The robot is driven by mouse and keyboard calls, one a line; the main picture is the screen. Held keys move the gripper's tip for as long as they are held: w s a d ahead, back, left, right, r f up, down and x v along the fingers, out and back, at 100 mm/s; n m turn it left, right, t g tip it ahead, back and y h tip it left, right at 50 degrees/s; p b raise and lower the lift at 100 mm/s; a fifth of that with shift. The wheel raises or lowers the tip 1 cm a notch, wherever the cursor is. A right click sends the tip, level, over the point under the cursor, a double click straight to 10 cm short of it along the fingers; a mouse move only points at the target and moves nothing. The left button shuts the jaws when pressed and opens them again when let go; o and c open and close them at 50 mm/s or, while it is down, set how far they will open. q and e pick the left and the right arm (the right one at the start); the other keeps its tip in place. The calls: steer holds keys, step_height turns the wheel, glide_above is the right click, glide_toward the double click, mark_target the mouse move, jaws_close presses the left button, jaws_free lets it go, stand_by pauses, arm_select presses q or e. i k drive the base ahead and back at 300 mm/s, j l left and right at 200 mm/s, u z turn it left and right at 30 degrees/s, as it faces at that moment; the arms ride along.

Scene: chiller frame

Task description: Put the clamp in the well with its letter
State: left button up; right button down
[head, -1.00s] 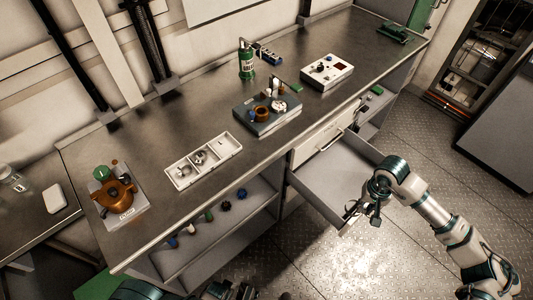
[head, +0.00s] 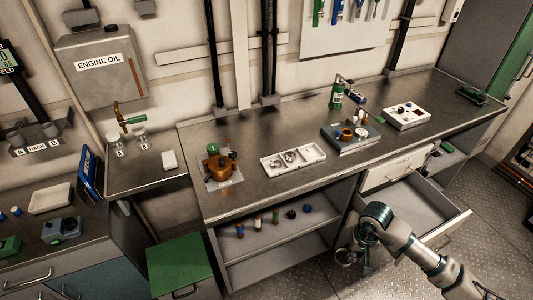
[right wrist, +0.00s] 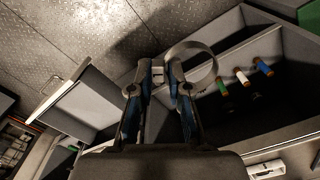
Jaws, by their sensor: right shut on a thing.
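My right gripper (head: 355,247) is shut on the clamp (head: 345,258), a thin metal ring, in front of the bench near the open drawer. In the right wrist view the fingertips (right wrist: 159,76) grip the clamp's edge and its metal band (right wrist: 212,68) loops to the right. A white tray (head: 268,166) with several compartments lies on the bench, with small metal parts in it. Letters on its wells are too small to read. My left gripper is out of view.
The drawer (head: 440,232) stands open beside my right arm. Open shelves (head: 275,250) below the bench hold several small coloured items. A copper-coloured pot (head: 220,167), a dark box with parts (head: 350,146) and a white panel box (head: 406,117) stand on the bench.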

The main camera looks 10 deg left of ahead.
mark_target(312, 154)
steer(key=i+l+u, duration=0.1)
steer(key=l+u, duration=0.3)
steer(key=i+l+u, duration=0.1)
steer(key=l+u, duration=0.75)
steer(key=j, duration=0.1)
